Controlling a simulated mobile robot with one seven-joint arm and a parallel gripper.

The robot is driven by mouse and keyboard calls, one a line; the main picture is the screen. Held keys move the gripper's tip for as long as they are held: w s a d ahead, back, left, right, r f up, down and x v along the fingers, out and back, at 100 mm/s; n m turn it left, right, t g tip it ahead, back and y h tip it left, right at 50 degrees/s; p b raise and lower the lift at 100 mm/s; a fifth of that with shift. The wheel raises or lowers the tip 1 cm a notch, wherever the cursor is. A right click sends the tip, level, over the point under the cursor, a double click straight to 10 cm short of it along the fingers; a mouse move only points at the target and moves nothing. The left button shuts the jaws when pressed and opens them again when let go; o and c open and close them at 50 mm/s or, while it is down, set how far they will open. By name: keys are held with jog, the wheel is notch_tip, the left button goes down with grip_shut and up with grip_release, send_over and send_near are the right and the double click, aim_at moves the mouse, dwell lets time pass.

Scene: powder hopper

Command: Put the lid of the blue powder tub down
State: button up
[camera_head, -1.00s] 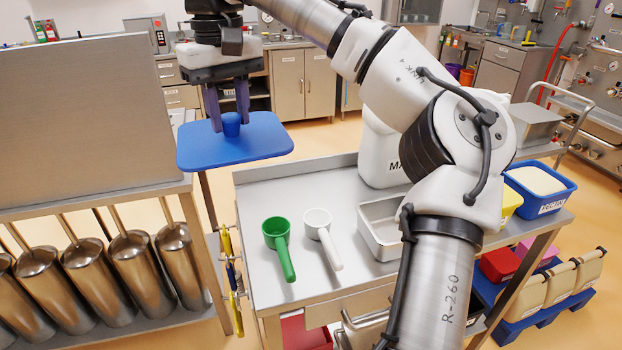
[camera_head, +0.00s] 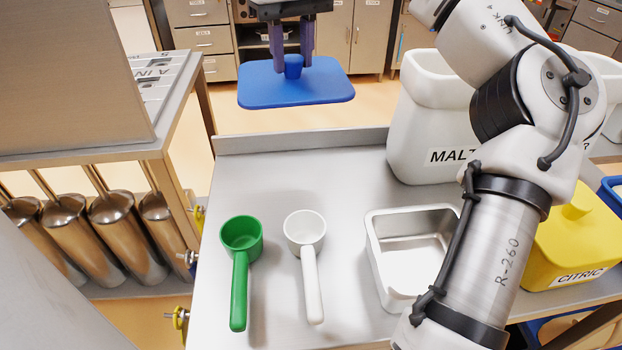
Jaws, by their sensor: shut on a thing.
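The blue lid (camera_head: 305,88) is a flat, rounded rectangular plate with a small upright knob in its middle. My gripper (camera_head: 292,62) is shut on the knob and holds the lid roughly level. The lid hangs in the air and appears near the far edge of the steel bench top (camera_head: 330,170), with bare metal in front of it. Only a blue edge of a tub (camera_head: 612,190) shows at the right border of the view.
A green scoop (camera_head: 241,255), a white scoop (camera_head: 307,255) and a steel tray (camera_head: 405,250) lie on the bench. A white MALT bin (camera_head: 428,120) stands behind, and a yellow CITRIC tub (camera_head: 572,240) at right. The bench's back left is clear.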

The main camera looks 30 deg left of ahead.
notch_tip(320, 180, down, 20)
jog(key=b, duration=0.2)
jog(key=shift+f+b, duration=0.2)
jog(key=shift+b, duration=0.15)
jog(key=o, duration=1)
notch_tip(320, 180, up, 12)
jog(key=shift+r+p, duration=0.1)
jog(key=shift+p, duration=0.25)
